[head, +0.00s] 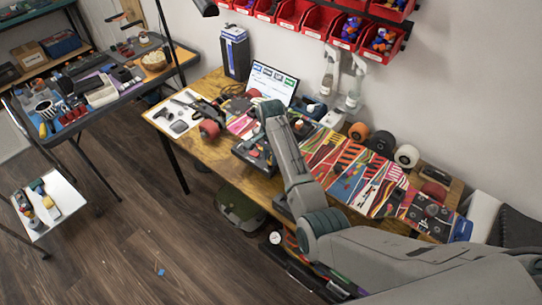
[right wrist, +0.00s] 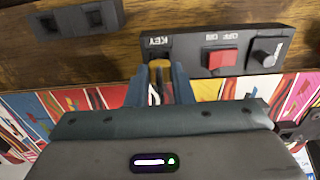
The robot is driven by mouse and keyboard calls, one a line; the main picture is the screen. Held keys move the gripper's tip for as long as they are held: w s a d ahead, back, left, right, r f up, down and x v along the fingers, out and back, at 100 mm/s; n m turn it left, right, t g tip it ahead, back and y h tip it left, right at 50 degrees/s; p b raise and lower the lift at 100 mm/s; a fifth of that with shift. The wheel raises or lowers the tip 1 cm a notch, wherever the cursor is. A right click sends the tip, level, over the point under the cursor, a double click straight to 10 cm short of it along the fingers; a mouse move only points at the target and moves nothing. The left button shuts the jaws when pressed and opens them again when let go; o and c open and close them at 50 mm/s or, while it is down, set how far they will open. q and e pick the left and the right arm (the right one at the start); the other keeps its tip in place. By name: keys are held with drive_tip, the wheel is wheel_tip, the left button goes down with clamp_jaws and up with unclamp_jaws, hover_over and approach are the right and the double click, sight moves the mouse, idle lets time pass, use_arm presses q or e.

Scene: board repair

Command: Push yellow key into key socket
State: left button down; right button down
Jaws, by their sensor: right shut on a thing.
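A dark control panel (right wrist: 190,52) lies on the wooden table in the right wrist view. Its key socket (right wrist: 157,49), under the label KEY, is at the panel's left end. The yellow key (right wrist: 159,68) is between the fingertips of my right gripper (right wrist: 159,80), which is shut on it. The key's front end is right at the socket, and I cannot tell how deep it sits. In the head view my right arm reaches over the table, and its gripper (head: 258,150) is mostly hidden by the arm. My left gripper is not in view.
A red switch (right wrist: 219,59) and a knob (right wrist: 266,52) share the panel. A dark two-hole block (right wrist: 75,20) lies at upper left. Colourful skateboard decks (head: 350,170), a laptop (head: 271,82) and wheels stand on the table (head: 185,140). Red bins hang above.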

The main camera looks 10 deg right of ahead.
drive_tip(key=shift+f, duration=0.4)
drive_tip(key=shift+f+p, duration=0.1)
drive_tip(key=shift+p, duration=0.35)
idle(0.5)
drive_tip(key=shift+f, duration=0.55)
idle(0.8)
drive_tip(key=c, duration=0.9)
unclamp_jaws()
drive_tip(key=shift+r, duration=0.2)
drive_tip(key=shift+r+p, duration=1.3)
drive_tip(key=shift+p, duration=0.2)
